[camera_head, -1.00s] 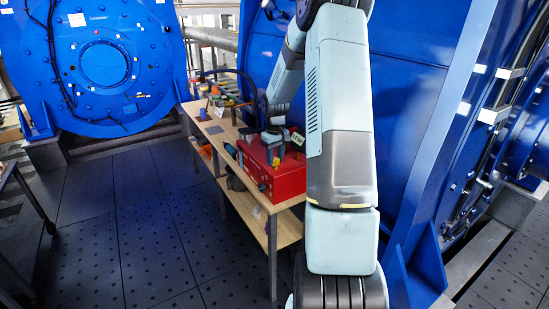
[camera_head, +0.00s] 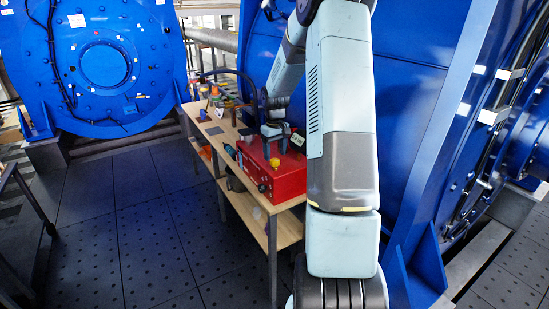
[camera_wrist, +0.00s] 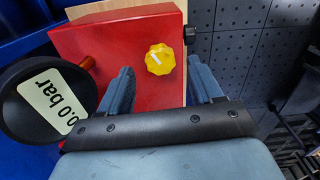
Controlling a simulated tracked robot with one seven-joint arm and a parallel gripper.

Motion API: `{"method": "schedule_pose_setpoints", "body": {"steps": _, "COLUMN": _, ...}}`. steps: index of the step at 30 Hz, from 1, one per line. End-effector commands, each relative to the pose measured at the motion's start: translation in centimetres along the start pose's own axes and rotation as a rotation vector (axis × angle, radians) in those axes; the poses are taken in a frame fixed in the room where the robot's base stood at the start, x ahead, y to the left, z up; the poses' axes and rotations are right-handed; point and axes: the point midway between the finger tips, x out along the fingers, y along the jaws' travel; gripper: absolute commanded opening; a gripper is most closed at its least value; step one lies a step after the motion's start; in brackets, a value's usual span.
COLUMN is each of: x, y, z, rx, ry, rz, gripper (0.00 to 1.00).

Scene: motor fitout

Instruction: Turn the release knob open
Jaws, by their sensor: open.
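The yellow release knob (camera_wrist: 160,60) is a scalloped disc with a white line on its face, on the red box (camera_wrist: 100,42). In the wrist view my gripper (camera_wrist: 159,68) is open, with one dark finger on either side of the knob in the picture. The fingers look apart from the knob, and nothing is held. In the head view the knob (camera_head: 274,162) shows small on top of the red box (camera_head: 285,185), with my gripper (camera_head: 276,140) above it.
A round black gauge (camera_wrist: 20,128) reading "0.0 bar" stands close left of my gripper in the wrist view. The box sits on a wooden bench (camera_head: 284,233) with several small items at its far end.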

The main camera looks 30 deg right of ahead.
Motion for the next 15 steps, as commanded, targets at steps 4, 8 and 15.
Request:
{"method": "schedule_pose_setpoints", "body": {"steps": 4, "x": -3.2, "y": 0.0, "z": -0.1, "rx": 0.002, "ry": 0.003, "rz": 0.002, "gripper": 0.65}}
{"method": "schedule_pose_setpoints", "body": {"steps": 8, "x": -5.8, "y": 0.0, "z": -0.1, "rx": 0.001, "ry": 0.004, "rz": 0.002, "gripper": 0.65}}
{"method": "schedule_pose_setpoints", "body": {"steps": 15, "x": -9.4, "y": 0.0, "z": -0.1, "rx": 0.001, "ry": 0.001, "rz": 0.002, "gripper": 0.65}}
